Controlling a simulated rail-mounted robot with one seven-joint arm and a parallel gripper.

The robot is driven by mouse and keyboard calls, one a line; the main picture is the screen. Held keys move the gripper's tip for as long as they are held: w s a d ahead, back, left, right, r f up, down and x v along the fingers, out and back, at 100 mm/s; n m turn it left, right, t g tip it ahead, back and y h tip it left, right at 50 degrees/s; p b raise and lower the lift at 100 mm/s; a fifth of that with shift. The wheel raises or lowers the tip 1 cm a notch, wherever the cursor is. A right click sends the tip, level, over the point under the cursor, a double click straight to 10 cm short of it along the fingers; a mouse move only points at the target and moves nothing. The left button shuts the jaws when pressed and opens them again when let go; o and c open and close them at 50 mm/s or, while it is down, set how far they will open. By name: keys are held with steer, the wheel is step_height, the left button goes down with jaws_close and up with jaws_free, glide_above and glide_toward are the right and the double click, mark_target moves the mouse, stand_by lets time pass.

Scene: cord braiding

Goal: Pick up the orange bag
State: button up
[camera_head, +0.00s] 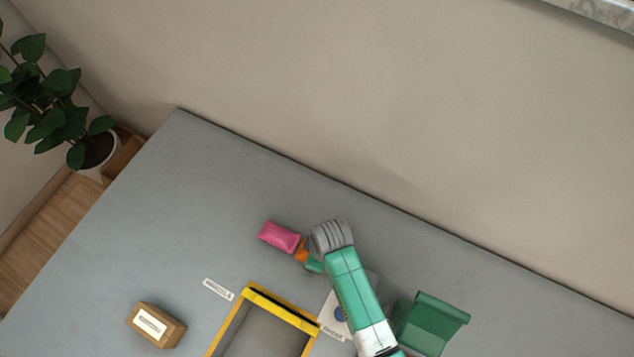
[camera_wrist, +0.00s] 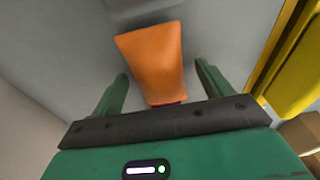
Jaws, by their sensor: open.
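The orange bag (camera_wrist: 152,62) lies on the grey table and shows large in the wrist view, between the two green fingers of my gripper (camera_wrist: 162,88). The fingers are apart, with a gap on each side of the bag. In the head view only a small orange patch of the bag (camera_head: 302,251) shows, beside the pink bag and partly hidden by my arm. My gripper (camera_head: 314,264) is mostly hidden there under my wrist.
A pink bag (camera_head: 279,237) lies just left of the orange one. A yellow-rimmed tray (camera_head: 283,305) stands close by in front. A green bin (camera_head: 430,322) is at right, a brown box (camera_head: 156,325) at left. The table's left and back areas are clear.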

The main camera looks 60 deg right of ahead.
steer(key=shift+f, duration=0.15)
steer(key=c, duration=1.1)
steer(key=shift+o, duration=0.2)
step_height(320, 180, up, 10)
steer(key=p, duration=0.4)
steer(key=w+a+r+m+p, duration=0.1)
steer(key=w+a+r, duration=0.6)
steer(key=w+a, duration=0.4)
steer(key=w+a+r+m, duration=0.1)
steer(key=w+a+r, duration=0.6)
steer(key=w+a, duration=0.3)
steer(key=s+r+p, duration=0.3)
steer(key=r+p, duration=0.6)
steer(key=p, duration=0.2)
steer(key=s+r+p, duration=0.2)
steer(key=r+p, duration=0.8)
steer(key=p, duration=0.1)
steer(key=s+r+p, duration=0.3)
steer(key=r+p, duration=0.7)
steer(key=p, duration=0.1)
steer(key=shift+s+r, duration=0.2)
steer(key=shift+s, duration=0.1)
